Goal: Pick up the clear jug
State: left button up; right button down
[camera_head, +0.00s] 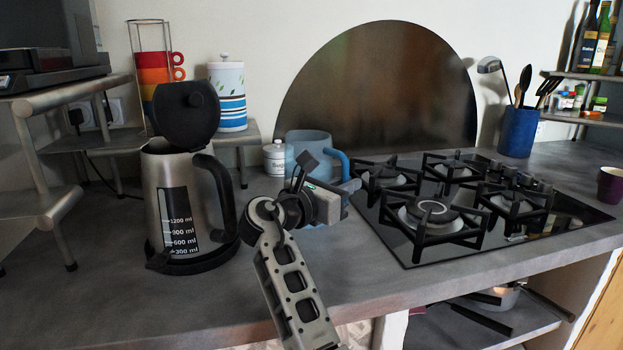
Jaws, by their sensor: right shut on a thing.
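The clear jug (308,143) stands on the grey counter between the kettle and the hob. It looks bluish and see-through, with a blue handle (343,163) on its right side. My right gripper (346,188) is in front of the jug, at the handle's lower part, and is shut on it. The gripper and wrist hide the jug's lower front, so I cannot tell whether its base touches the counter. My left gripper is not in view.
A steel kettle (172,190) with its black lid open stands close to the left. A small white jar (276,158) is just left of the jug. A black gas hob (455,200) lies close to the right. A blue utensil pot (518,132) stands farther right.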

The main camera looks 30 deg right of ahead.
dwell(0.8)
jog(key=shift+r, duration=0.2)
jog(key=shift+r+p, duration=0.15)
jog(key=shift+p, duration=0.15)
